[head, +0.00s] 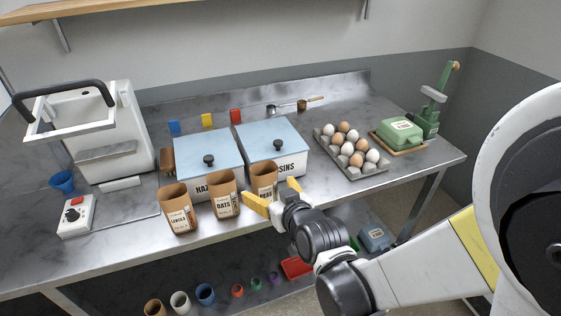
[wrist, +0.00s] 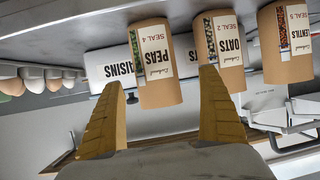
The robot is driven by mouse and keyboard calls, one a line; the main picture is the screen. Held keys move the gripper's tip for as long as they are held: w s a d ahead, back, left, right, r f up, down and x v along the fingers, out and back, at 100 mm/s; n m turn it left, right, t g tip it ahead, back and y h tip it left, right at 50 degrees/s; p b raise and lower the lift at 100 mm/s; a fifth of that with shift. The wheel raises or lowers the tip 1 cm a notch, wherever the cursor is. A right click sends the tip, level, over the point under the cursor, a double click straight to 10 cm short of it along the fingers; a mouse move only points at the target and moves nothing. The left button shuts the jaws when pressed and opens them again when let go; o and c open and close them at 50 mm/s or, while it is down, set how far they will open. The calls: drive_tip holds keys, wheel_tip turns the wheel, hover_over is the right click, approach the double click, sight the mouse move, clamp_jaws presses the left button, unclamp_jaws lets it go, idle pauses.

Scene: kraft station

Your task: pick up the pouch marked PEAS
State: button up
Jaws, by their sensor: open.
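The PEAS pouch (head: 262,177) is a brown kraft pouch standing upright near the front edge of the steel bench, rightmost of three pouches. Its lower part is partly hidden by my gripper in the head view. In the wrist view, which is upside down, the PEAS pouch (wrist: 160,88) shows its label, "PEAS SEAL 4", between my fingers. My gripper (head: 274,194) is open and empty, its yellow fingers pointing at the pouch from the front. In the wrist view my gripper (wrist: 163,82) has one finger either side of the pouch's outline; contact is not visible.
The OATS pouch (head: 224,193) stands close left of PEAS, and the LENTILS pouch (head: 178,208) further left. Two blue-lidded bins (head: 207,150) (head: 272,139) stand behind. An egg tray (head: 372,170) is to the right, with clear bench between it and the pouch.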

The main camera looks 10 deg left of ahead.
sight(268, 185)
drive_tip(key=b+x, duration=0.1)
drive_tip(key=x, duration=0.1)
drive_tip(key=b+x, duration=0.1)
drive_tip(key=x, duration=0.2)
drive_tip(key=shift+w+d+f, duration=0.1)
drive_tip(key=shift+w+d, duration=0.05)
drive_tip(key=shift+w, duration=0.2)
drive_tip(key=shift+c, duration=0.6)
drive_tip(key=c, duration=1.3)
